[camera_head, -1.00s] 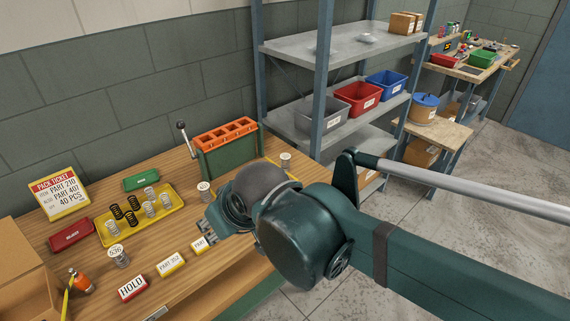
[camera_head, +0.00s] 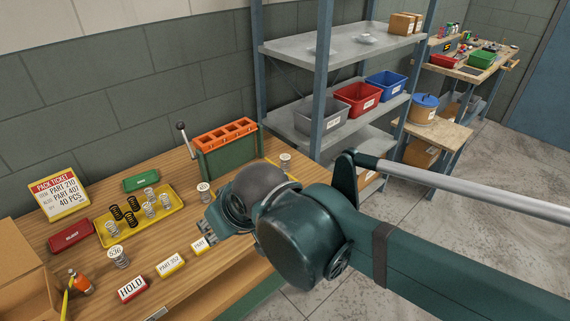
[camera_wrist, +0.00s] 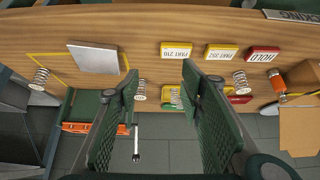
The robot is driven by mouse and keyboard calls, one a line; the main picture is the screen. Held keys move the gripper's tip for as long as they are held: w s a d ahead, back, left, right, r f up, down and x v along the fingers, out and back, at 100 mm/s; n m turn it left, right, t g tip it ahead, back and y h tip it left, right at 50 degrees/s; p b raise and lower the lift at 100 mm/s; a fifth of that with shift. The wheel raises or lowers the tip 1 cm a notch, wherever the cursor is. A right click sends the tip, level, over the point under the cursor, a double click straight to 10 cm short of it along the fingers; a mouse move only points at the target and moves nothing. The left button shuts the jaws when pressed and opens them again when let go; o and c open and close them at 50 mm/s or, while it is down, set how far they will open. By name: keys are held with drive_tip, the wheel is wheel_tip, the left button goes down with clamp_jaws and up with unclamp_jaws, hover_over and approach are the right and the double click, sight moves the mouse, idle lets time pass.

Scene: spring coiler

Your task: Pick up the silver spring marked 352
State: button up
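Three tall silver springs with tags stand on the wooden bench. One spring (camera_head: 119,257) is by the HOLD block, one (camera_head: 204,192) is in front of the green rack, and one (camera_head: 285,161) is at the rack's right. I cannot surely read 352 on any of them. A block labelled PART 352 (camera_head: 171,265) lies at the front, also in the wrist view (camera_wrist: 221,53). My gripper (camera_wrist: 160,78) is open and empty above the bench.
A yellow tray (camera_head: 106,237) holds several small dark and silver springs. The green rack with an orange top (camera_head: 226,137) and a lever stands behind the middle spring.

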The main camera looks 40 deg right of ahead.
drive_tip(key=shift+w+d+r, duration=0.1)
drive_tip(key=m+g+h+p, duration=0.45)
drive_tip(key=m+p, duration=0.85)
drive_tip(key=p, duration=0.4)
approach(285, 158)
wheel_tip(285, 158, down, 2)
drive_tip(key=w, duration=0.1)
drive_tip(key=shift+w+d+f+g, duration=0.1)
drive_tip(key=shift+d+f+g, duration=0.15)
drive_tip(key=shift+d, duration=0.2)
drive_tip(key=shift+w+d+f+g, duration=0.1)
drive_tip(key=shift+d+f+g, duration=0.1)
drive_tip(key=shift+d, duration=0.25)
drive_tip(key=shift+y, duration=0.25)
drive_tip(key=shift+x, duration=1.2)
drive_tip(key=shift+f, duration=0.1)
